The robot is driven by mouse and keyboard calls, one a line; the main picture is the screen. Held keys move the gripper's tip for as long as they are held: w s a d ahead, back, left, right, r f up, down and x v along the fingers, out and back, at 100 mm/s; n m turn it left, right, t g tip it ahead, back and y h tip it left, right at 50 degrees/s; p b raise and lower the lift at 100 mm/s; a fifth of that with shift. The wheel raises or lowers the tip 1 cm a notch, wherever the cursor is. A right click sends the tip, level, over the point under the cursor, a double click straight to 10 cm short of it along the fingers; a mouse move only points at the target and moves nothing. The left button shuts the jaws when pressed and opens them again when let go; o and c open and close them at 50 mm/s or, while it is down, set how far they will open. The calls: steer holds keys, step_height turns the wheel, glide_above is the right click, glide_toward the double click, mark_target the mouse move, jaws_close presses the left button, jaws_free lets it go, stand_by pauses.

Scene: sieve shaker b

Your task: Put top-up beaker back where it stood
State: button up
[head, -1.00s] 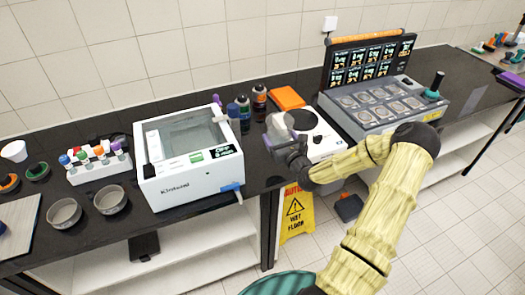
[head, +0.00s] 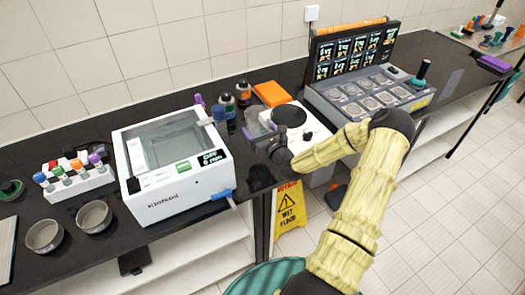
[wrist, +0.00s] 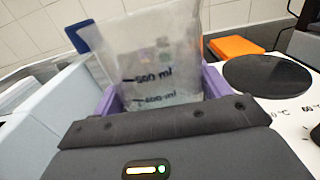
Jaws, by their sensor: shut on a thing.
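My gripper (head: 264,132) is shut on the top-up beaker (wrist: 160,65), a clear vessel with dark 500 ml and 400 ml marks. Its purple fingers flank the beaker in the wrist view, where the beaker looks tilted and its base is hidden behind the gripper body. In the head view the beaker (head: 257,121) is small and faint, between the white water bath (head: 178,180) and the white hotplate with a round black top (head: 290,115). I cannot tell whether its base touches the bench.
Bottles (head: 243,94) and an orange block (head: 270,93) stand behind the beaker. A tube rack (head: 78,186) and bowls (head: 94,217) are at the left. A grey console with screens (head: 368,98) is at the right. A yellow wet-floor sign (head: 291,207) stands below the bench edge.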

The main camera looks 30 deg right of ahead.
steer(key=f, duration=0.4)
steer(key=shift+d+f, duration=0.2)
steer(key=shift+d, duration=0.1)
steer(key=shift+f, duration=0.1)
steer(key=shift+w, duration=0.1)
steer(key=shift+w+f+p, duration=0.1)
steer(key=shift+f+p, duration=0.2)
steer(key=f, duration=0.3)
steer(key=shift+s+d, duration=0.2)
steer(key=shift+w+a+f, duration=0.1)
steer(key=shift+a+f, duration=0.2)
steer(key=shift+a, duration=0.05)
steer(key=shift+d, duration=0.1)
